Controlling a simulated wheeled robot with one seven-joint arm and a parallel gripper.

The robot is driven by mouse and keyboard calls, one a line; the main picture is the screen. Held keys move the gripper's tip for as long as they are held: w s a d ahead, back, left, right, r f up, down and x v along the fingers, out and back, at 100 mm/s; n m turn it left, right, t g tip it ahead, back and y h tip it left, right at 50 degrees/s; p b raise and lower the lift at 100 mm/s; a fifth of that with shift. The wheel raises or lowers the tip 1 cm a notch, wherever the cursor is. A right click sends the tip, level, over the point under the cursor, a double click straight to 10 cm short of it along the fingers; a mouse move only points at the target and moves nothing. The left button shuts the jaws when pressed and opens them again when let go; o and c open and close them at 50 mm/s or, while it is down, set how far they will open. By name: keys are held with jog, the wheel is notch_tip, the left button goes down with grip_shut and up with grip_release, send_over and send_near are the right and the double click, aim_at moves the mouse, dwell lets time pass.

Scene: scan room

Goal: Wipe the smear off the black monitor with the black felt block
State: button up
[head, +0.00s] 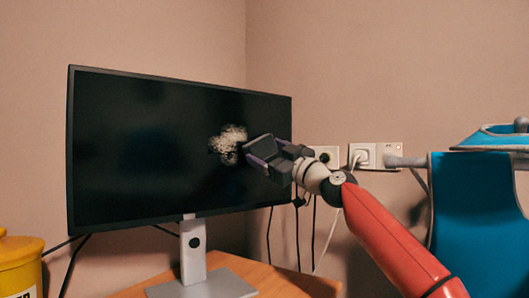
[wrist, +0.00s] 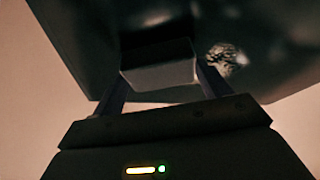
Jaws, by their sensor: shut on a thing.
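The black monitor (head: 140,150) stands upright on a silver stand on the desk. A whitish smear (head: 229,143) is on the right half of its screen; it also shows in the wrist view (wrist: 226,56), to the right of the block. My gripper (head: 272,153) is at the screen's right side, just right of the smear. It is shut on the black felt block (wrist: 160,66), which sits between both fingers. The block is in front of the screen; I cannot tell whether it touches. Part of the smear's right edge may be hidden behind the block in the head view.
A wooden desk (head: 290,283) carries the monitor's stand (head: 195,262). Wall sockets (head: 376,156) with plugs and hanging cables are behind my arm. A yellow container (head: 20,265) stands at the lower left.

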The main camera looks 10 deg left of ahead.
jog(key=shift+s+a+f+b, duration=0.15)
jog(key=shift+s+a+b, duration=1.2)
jog(key=shift+s+a, duration=0.65)
jog(key=shift+s+a+b, duration=0.7)
jog(key=shift+s+a, duration=0.7)
jog(key=shift+s, duration=0.15)
jog(key=shift+s+a+b, duration=0.65)
jog(key=shift+s+a, duration=0.75)
jog(key=shift+s, duration=0.15)
notch_tip(320, 180, up, 3)
jog(key=p, duration=0.2)
jog(key=shift+w+p, duration=0.1)
jog(key=shift+p, duration=0.3)
jog(key=shift+w+d, duration=1.2)
jog(key=shift+d, duration=0.05)
jog(key=shift+w+d+p, duration=0.9)
jog(key=shift+w+d, duration=0.85)
jog(key=shift+w, duration=0.15)
jog(key=shift+w+d+p, duration=0.85)
jog(key=shift+w+d, duration=0.85)
jog(key=shift+w, duration=0.2)
jog(key=shift+s, duration=0.1)
